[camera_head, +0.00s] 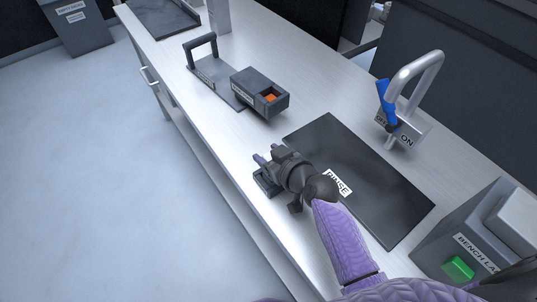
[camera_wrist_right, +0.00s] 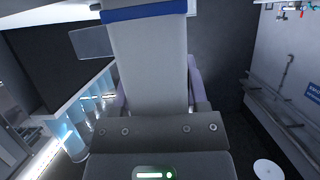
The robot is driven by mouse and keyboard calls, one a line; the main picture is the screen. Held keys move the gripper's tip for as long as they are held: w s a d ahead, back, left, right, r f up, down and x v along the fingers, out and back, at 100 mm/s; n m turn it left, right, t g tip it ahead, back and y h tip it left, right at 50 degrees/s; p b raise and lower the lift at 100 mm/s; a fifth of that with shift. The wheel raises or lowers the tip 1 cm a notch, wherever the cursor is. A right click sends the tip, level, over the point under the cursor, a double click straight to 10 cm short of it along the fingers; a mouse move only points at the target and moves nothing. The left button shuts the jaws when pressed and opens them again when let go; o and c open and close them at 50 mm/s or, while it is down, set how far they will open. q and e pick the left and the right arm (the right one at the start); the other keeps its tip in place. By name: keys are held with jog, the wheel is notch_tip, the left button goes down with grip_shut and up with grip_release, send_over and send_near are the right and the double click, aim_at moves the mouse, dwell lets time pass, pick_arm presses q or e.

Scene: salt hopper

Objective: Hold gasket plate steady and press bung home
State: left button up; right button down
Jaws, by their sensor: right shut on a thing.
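My right gripper (camera_head: 264,172), on a purple-sleeved arm, is low over the front edge of the pale bench. A grey plate with an upright dark handle (camera_head: 200,48) lies further back on the bench. I cannot tell for sure which of these is the gasket plate or the bung. My left gripper is not in view.
A black mat (camera_head: 372,178) with a white label lies right of my right gripper. A bent metal tap with a blue lever (camera_head: 385,100) stands behind it. A grey box with a green button (camera_head: 458,268) is at lower right. Bare bench lies between the dark box and the gripper.

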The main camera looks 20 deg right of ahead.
jog(key=shift+f, duration=0.1)
jog(key=shift+c, duration=2.2)
grip_release()
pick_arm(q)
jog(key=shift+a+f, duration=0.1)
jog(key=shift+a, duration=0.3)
pick_arm(e)
jog(key=o, duration=0.3)
jog(key=shift+o, duration=0.2)
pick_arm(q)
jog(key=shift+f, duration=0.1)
pick_arm(e)
jog(key=shift+s, duration=0.1)
